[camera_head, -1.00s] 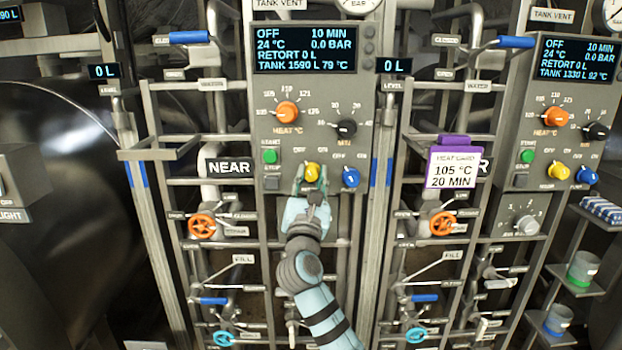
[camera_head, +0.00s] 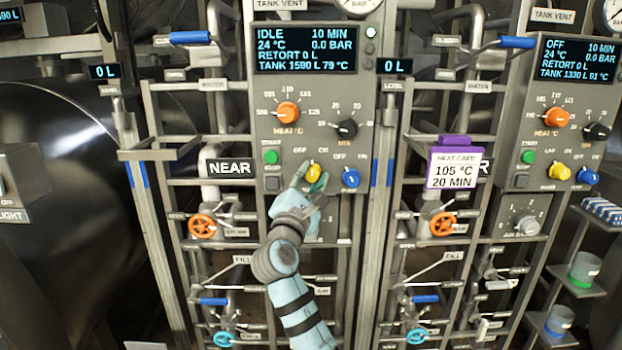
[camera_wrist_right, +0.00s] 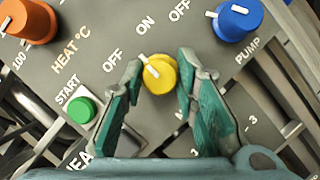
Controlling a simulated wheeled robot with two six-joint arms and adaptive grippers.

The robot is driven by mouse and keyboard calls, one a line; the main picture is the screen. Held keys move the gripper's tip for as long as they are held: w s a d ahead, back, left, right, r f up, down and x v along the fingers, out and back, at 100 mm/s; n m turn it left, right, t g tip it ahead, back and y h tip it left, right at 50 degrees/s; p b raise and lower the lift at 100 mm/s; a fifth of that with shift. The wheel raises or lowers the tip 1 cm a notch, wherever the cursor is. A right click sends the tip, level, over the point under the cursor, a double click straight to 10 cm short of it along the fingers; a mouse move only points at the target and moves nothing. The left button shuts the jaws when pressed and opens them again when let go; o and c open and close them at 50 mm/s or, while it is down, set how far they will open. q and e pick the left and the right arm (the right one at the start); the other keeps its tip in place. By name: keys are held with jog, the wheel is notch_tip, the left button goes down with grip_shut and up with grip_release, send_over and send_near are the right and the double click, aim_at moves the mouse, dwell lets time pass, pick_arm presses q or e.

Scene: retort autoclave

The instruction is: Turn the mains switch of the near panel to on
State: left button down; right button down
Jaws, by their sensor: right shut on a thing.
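The near panel (camera_head: 288,215) has a yellow mains knob (camera_head: 313,173) at its lower middle, between OFF and ON labels. My right gripper (camera_head: 311,182) is shut on this knob, with the wrist tilted. In the right wrist view the yellow knob (camera_wrist_right: 159,74) sits between the green-padded fingertips (camera_wrist_right: 160,72). Its white mark points to the upper left, between the OFF and ON labels. The near panel's display (camera_head: 306,48) reads IDLE, and a small lamp (camera_head: 371,32) beside it is lit white. My left gripper is not in view.
A blue pump knob (camera_head: 351,178) is close to the right of the yellow knob. A green start button (camera_head: 271,157) is to its left, with orange heat (camera_head: 288,113) and black minute (camera_head: 346,128) knobs above. A purple-topped heat card (camera_head: 455,167) hangs at the right.

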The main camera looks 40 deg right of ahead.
jog(key=m+g, duration=0.1)
jog(key=m, duration=0.3)
jog(key=shift+r+g+p, duration=0.1)
jog(key=shift+g+p, duration=0.2)
jog(key=shift+p, duration=0.1)
jog(key=shift+m+g+y+p, duration=0.3)
jog(key=shift+m+g+p, duration=0.15)
jog(key=shift+m, duration=0.85)
jog(key=c, duration=1.3)
grip_release()
